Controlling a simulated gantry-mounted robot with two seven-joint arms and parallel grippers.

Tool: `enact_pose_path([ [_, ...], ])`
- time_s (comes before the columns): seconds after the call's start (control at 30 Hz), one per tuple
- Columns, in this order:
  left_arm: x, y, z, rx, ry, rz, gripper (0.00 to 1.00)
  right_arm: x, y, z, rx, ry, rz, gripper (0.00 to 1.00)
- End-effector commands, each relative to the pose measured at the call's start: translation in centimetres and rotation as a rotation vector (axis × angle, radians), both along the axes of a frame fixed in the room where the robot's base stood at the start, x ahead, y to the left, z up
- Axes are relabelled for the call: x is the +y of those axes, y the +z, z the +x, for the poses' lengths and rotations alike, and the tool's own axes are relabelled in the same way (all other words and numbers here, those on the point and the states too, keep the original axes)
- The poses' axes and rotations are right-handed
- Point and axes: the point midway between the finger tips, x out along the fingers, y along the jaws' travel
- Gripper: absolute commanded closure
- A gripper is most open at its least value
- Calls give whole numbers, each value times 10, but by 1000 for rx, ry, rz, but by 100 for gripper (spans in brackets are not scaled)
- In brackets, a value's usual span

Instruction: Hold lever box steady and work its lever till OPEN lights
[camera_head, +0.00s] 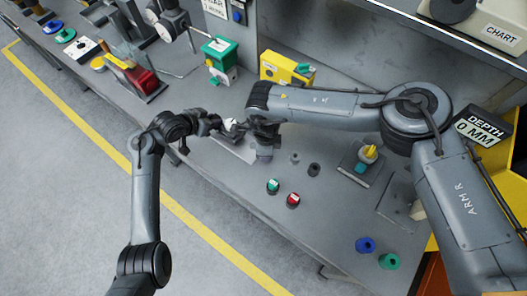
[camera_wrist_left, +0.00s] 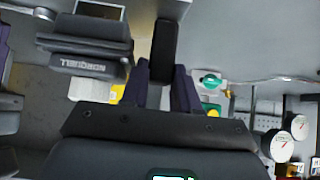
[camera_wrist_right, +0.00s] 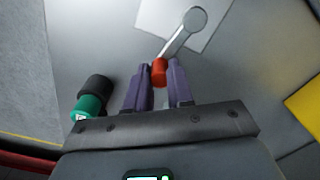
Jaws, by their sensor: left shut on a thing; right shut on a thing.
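My left gripper (camera_head: 226,126) and my right gripper (camera_head: 263,146) are close together over the bench. In the left wrist view its fingers (camera_wrist_left: 163,88) are shut on a dark upright bar (camera_wrist_left: 166,50); I cannot tell whether this belongs to the lever box. In the right wrist view my right fingers (camera_wrist_right: 158,84) are shut on the red knob (camera_wrist_right: 159,72) of a grey lever (camera_wrist_right: 181,42). The lever runs to a round grey end over a pale plate (camera_wrist_right: 150,14). The box body is largely hidden. A green lamp (camera_head: 273,185) and red lamp (camera_head: 293,199) stand nearby; which is lit is unclear.
A yellow box (camera_head: 283,68) and a green-topped device (camera_head: 219,47) stand behind the grippers. A small fixture with a yellow top (camera_head: 369,154) and blue (camera_head: 365,245) and green (camera_head: 389,261) knobs are at right. Bare bench (camera_head: 330,215) lies in front.

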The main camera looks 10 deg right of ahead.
Motion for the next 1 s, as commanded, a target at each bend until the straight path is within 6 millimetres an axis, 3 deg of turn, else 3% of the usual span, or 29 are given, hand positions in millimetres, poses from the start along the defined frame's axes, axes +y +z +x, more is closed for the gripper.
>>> enact_pose_path([
  [0.03,1,-7,-4,12,-5,7,100,-4,-1,3,-5,-2,-5,100],
  [0.4,1,-7,-4,12,-5,7,100,-4,-1,3,-5,2,-5,100],
  [0.43,1,-7,-4,12,-5,7,100,-4,-1,3,-5,2,-5,77],
  [0.6,1,-7,-4,12,-4,8,100,-3,-1,2,-3,4,-4,52],
  [1.0,1,-7,-3,12,-3,6,100,-1,5,1,-2,7,0,52],
])
